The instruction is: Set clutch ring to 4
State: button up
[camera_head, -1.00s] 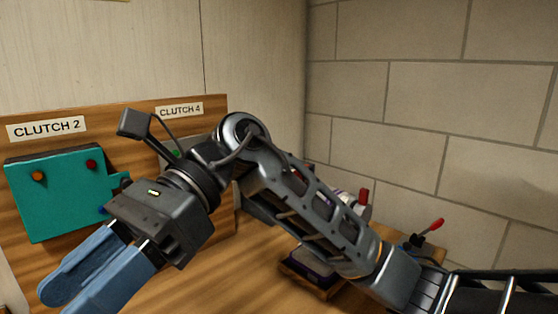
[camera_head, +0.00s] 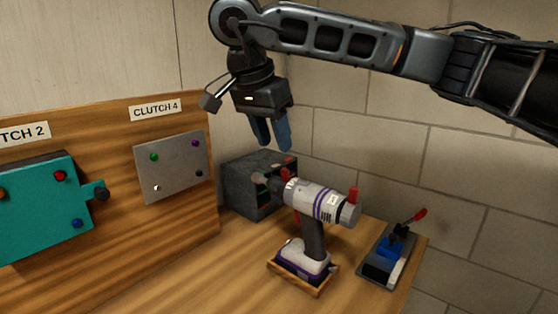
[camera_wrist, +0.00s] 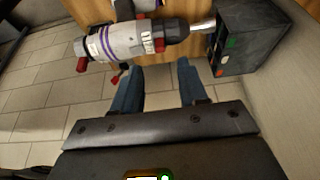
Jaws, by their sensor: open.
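A white and purple drill (camera_head: 318,202) stands upright in a wooden cradle (camera_head: 302,276) on the bench. Its nose points left towards a dark box. Red tabs show near its front and at its rear end. The clutch ring's setting is too small to read. In the wrist view the drill (camera_wrist: 125,42) lies across the top, nose to the right. My gripper (camera_head: 272,148) is open and empty, pointing down above the drill's front part and apart from it. Its two blue fingers show in the wrist view (camera_wrist: 160,90) below the drill.
A dark box (camera_head: 245,185) with red and green marks stands at the drill's nose. A blue clamp-like device with a red lever (camera_head: 395,250) stands at the right. A wooden board at the left holds a teal plate (camera_head: 40,210) and a grey plate (camera_head: 170,168) under a "CLUTCH 4" label (camera_head: 156,110).

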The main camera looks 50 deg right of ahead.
aim_at(283, 170)
jog(key=p+x, duration=0.1)
jog(key=x, duration=0.6)
jog(key=shift+d+f+p, duration=0.25)
jog(key=shift+d+p, duration=0.15)
grip_shut()
